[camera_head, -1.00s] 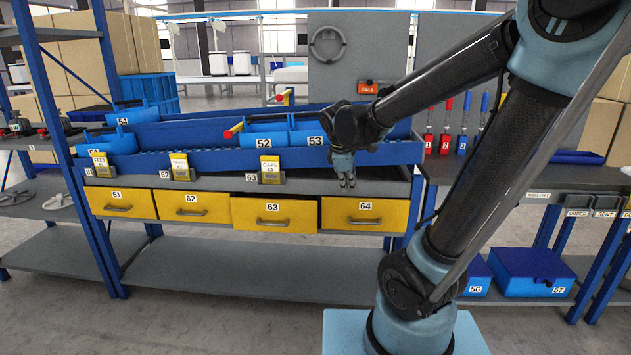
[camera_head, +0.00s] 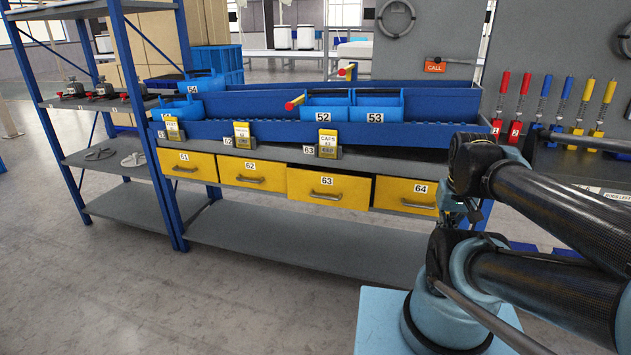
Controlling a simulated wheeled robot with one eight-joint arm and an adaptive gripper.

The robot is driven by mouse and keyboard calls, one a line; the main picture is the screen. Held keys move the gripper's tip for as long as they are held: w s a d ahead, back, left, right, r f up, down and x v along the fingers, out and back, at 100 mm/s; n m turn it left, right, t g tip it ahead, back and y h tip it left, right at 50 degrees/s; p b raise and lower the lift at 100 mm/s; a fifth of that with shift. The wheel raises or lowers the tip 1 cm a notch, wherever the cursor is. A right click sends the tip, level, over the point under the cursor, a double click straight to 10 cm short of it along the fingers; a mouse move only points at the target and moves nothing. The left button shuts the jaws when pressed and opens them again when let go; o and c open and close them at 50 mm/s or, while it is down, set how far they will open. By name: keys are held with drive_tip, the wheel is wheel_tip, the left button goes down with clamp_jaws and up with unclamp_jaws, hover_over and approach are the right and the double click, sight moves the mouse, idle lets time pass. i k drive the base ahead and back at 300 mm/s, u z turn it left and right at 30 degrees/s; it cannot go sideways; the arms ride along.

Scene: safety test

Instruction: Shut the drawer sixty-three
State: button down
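The yellow drawer sixty-three (camera_head: 328,191) is in the row under the bench top, third from the left, with a grey handle. It stands out slightly from its neighbours, with a dark gap along its top edge. My gripper (camera_head: 462,217) is to the right of it, low in front of the right end of drawer sixty-four (camera_head: 405,194). It is small and partly hidden by my arm, so I cannot tell whether its fingers are open or shut. It is apart from drawer sixty-three.
Drawers sixty-one (camera_head: 188,164) and sixty-two (camera_head: 252,175) are to the left. A grey lower shelf (camera_head: 300,245) runs beneath. Blue bins (camera_head: 350,105) stand on the bench above. A blue rack post (camera_head: 150,130) is at the left. Floor in front of the drawers is clear.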

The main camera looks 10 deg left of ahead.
sight(337, 187)
drive_tip(key=u, duration=1.15)
drive_tip(key=k, duration=1.1)
drive_tip(key=z, duration=0.65)
drive_tip(key=i, duration=1)
